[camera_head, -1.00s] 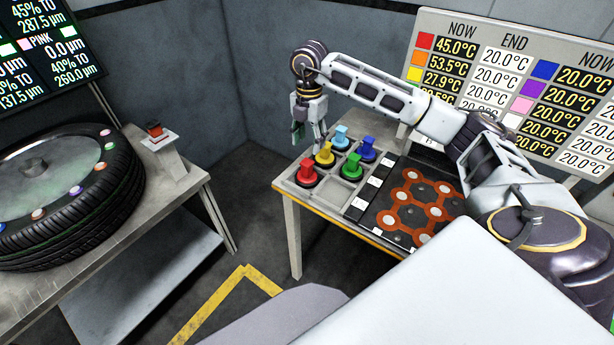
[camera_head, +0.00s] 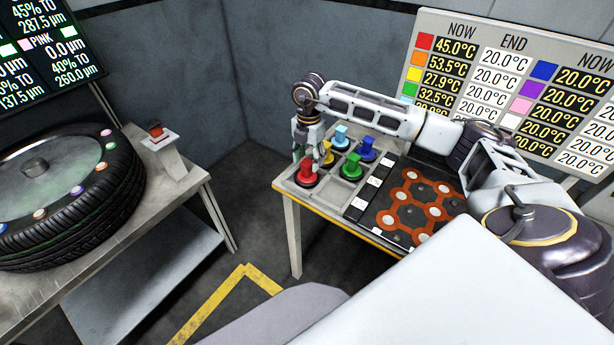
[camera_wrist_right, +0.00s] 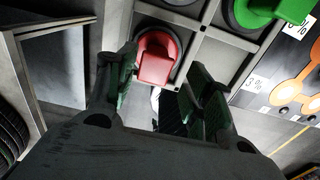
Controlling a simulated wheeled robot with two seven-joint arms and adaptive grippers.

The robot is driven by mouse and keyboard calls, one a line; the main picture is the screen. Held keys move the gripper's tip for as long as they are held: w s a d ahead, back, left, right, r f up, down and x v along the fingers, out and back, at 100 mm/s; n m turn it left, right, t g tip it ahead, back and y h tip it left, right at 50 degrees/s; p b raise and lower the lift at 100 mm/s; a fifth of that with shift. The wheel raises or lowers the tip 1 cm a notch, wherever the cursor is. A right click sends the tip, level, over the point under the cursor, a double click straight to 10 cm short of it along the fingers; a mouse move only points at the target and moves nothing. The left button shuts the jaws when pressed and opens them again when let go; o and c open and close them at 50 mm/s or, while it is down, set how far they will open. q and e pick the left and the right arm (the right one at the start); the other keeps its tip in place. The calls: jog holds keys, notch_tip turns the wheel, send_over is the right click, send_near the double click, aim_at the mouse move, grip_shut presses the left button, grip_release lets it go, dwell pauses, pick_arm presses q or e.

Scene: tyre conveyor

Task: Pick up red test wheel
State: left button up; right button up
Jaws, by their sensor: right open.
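The red test wheel (camera_head: 307,174) sits upright in the near-left compartment of a grey tray (camera_head: 328,196) on the small table. In the right wrist view the red wheel (camera_wrist_right: 155,58) shows ahead of and between the fingertips. My right gripper (camera_head: 310,152) is low over the tray, just behind and above the red wheel in the head view. In the wrist view its green-padded fingers (camera_wrist_right: 160,85) stand apart with nothing held. Whether a finger touches the wheel cannot be told. My left gripper is not in view.
Yellow (camera_head: 327,155), light blue (camera_head: 341,137), blue (camera_head: 366,149) and green (camera_head: 351,167) wheels stand close by in other compartments. A dark board with orange hexagons (camera_head: 412,204) lies to the right. A tyre (camera_head: 115,190) lies on the left bench.

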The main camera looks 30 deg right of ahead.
aim_at(307, 162)
jog(key=shift+f, duration=0.15)
jog(key=shift+w+a+f+p, duration=0.1)
jog(key=shift+f+p, duration=0.1)
jog(key=shift+f, duration=0.65)
jog(key=shift+w+d+f+p, duration=0.1)
jog(key=shift+f+p, duration=0.1)
jog(key=shift+f, duration=0.6)
jog(key=shift+w+a+f+p, duration=0.1)
jog(key=shift+f+p, duration=0.1)
jog(key=shift+f, duration=0.65)
grip_shut()
jog(key=shift+r, duration=0.1)
